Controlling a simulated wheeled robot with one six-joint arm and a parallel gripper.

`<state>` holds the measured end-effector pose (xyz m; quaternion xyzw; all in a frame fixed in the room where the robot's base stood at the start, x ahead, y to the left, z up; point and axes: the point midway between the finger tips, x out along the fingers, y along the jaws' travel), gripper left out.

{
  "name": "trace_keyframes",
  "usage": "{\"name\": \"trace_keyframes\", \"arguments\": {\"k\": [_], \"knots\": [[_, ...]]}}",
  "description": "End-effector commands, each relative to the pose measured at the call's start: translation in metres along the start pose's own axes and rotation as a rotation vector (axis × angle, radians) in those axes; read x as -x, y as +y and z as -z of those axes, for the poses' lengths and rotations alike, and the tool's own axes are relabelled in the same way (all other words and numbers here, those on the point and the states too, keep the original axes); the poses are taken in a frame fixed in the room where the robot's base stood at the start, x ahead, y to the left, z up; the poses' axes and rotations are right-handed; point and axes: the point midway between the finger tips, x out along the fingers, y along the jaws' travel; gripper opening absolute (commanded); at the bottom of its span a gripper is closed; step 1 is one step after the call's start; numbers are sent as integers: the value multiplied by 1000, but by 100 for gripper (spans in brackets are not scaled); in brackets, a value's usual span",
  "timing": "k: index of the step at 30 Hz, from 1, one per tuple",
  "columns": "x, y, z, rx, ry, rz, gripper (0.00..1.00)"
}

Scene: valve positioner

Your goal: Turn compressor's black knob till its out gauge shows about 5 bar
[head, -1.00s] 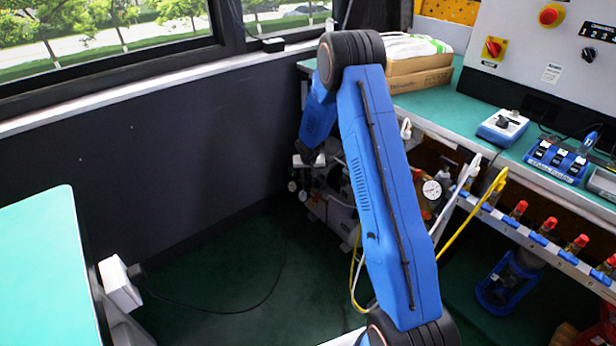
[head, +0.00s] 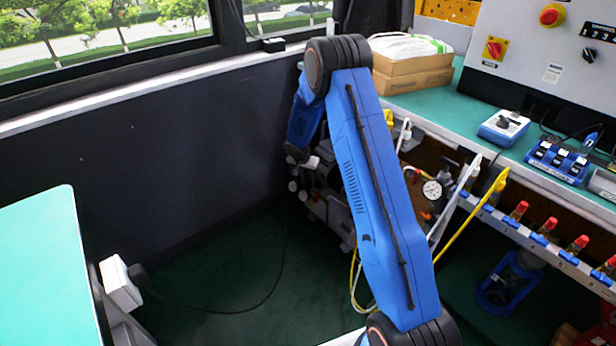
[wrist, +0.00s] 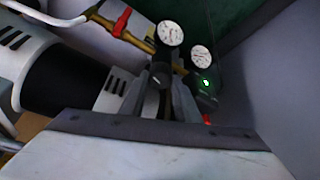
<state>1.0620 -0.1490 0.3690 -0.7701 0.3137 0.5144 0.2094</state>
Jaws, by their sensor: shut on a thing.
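The compressor (head: 335,205) stands on the floor by the dark wall, partly hidden behind my arm in the head view. In the wrist view its black knob (wrist: 160,76) sits in the middle, with a light mark on its face. My gripper (wrist: 160,88) is shut on the knob, one finger on each side. Two round white gauges show beside it, one above the knob (wrist: 170,33) and one to its right (wrist: 201,57). I cannot tell which is the out gauge, and the needles are too small to read.
A green light (wrist: 206,82) and a red part (wrist: 207,119) lie right of the knob. A brass pipe with a red handle (wrist: 121,22) is at upper left. In the head view, a green-topped bench (head: 430,105) is on the right and a table (head: 40,260) on the left.

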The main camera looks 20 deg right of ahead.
Motion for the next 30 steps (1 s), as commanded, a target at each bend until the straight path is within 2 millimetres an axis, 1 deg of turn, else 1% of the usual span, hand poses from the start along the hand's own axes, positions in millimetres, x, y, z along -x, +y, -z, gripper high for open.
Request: {"name": "trace_keyframes", "arguments": {"k": [6,12,27,28,29,30], "knots": [[0,-1,0,-104,0,-43,6],[0,-1,0,-155,0,-63,6],[0,-1,0,-170,-1,-71,6],[0,-1,0,-170,-1,-71,33],[0,-1,0,-170,-1,-71,36],[0,-1,0,-170,-1,-71,36]]}}
